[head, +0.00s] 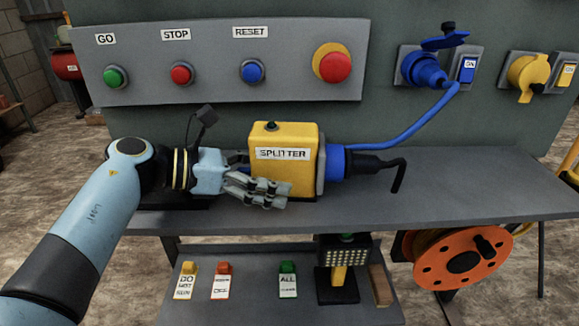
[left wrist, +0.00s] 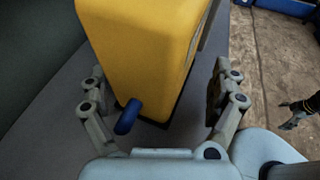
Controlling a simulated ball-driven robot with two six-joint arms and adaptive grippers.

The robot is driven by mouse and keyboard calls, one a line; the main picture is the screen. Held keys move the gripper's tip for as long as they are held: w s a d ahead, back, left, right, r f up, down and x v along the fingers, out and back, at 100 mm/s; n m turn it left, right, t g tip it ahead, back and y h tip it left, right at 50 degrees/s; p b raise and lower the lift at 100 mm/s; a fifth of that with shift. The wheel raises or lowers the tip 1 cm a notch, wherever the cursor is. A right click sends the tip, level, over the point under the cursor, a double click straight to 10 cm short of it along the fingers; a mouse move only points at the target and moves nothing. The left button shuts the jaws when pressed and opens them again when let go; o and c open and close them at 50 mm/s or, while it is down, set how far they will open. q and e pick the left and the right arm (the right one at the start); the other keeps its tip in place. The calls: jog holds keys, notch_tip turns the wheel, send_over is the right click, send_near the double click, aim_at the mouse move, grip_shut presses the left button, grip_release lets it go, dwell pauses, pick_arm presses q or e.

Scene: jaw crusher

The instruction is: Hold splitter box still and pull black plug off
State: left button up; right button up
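The yellow splitter box (head: 284,165) stands on the grey bench, its label facing me. A blue socket (head: 334,162) is on its right side. The black plug (head: 362,165) sits in that socket, and its bent black cable (head: 398,178) hangs to the right. My left gripper (head: 262,190) is at the box's lower left. In the left wrist view its fingers (left wrist: 160,105) are spread on both sides of the yellow box (left wrist: 145,50), with gaps visible. A blue stub (left wrist: 128,117) shows at the box's near base. A dark claw (left wrist: 298,112), apparently my right gripper, shows at the right edge, prongs apart.
A blue cable (head: 405,128) runs from the socket to a blue plug (head: 425,70) on the wall. A button panel (head: 220,62) is behind. The bench (head: 460,190) is clear right of the black cable. An orange reel (head: 460,257) and a lower shelf with tags are below.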

pick_arm(q)
jog(key=shift+b+x, duration=0.3)
jog(key=shift+x, duration=0.7)
jog(key=shift+d+f, duration=0.1)
jog(key=shift+d, duration=0.2)
pick_arm(e)
jog(key=shift+a+f, duration=0.2)
jog(key=shift+f, duration=0.45)
pick_arm(q)
jog(key=shift+w, duration=0.1)
pick_arm(e)
jog(key=shift+s, duration=0.2)
pick_arm(q)
jog(key=c, duration=0.7)
jog(key=shift+c, duration=0.5)
jog(key=shift+c, duration=1)
pick_arm(e)
jog(key=shift+d, duration=0.2)
jog(key=c, duration=0.4)
